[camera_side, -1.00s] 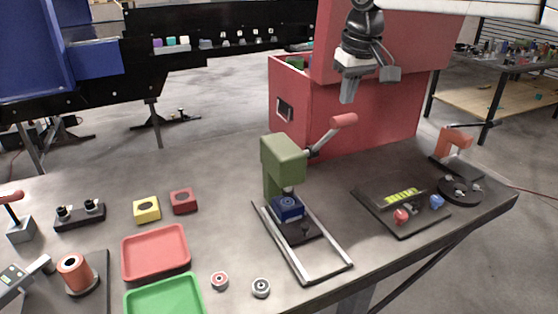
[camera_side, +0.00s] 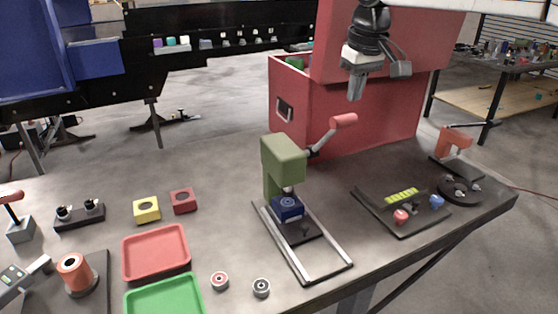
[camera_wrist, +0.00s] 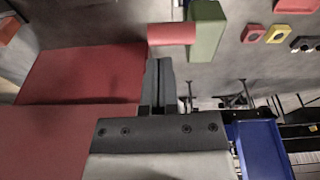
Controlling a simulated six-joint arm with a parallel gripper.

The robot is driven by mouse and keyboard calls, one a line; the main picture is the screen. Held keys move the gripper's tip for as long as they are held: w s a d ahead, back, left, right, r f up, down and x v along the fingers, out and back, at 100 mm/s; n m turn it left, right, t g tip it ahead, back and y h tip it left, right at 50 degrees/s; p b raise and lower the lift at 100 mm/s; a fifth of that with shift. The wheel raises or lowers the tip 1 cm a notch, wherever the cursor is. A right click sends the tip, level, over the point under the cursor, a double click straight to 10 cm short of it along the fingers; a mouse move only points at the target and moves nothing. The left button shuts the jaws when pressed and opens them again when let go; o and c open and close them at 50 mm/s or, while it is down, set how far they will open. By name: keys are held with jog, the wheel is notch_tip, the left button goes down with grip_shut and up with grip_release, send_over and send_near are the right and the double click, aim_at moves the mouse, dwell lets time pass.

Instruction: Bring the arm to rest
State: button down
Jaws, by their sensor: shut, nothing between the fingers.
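My gripper (camera_side: 356,86) hangs in the air in front of the red cabinet, above the back of the table, with its fingers pointing down. It is shut and holds nothing. In the wrist view the two dark fingers (camera_wrist: 158,84) lie together, with the red lever handle and green press beyond them. In the side view the green press (camera_side: 284,158) stands below and left of my gripper, with a blue block (camera_side: 288,206) in it. My gripper touches nothing that I can see.
The press's red-tipped lever (camera_side: 343,121) rises below my gripper. The red cabinet (camera_side: 350,120) is close behind. A red tray (camera_side: 155,253), a green tray (camera_side: 165,296), and two small round bearings (camera_side: 261,288) lie at front left. A dark panel (camera_side: 402,212) lies at right.

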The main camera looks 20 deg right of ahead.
jog(key=s+d+f, duration=0.4)
jog(key=s+f, duration=0.7)
jog(key=f, duration=0.1)
jog(key=s+d+f, duration=0.5)
jog(key=s+f, duration=0.6)
jog(key=f, duration=0.2)
jog(key=shift+f+m+t, duration=0.25)
jog(key=shift+m+t, duration=0.05)
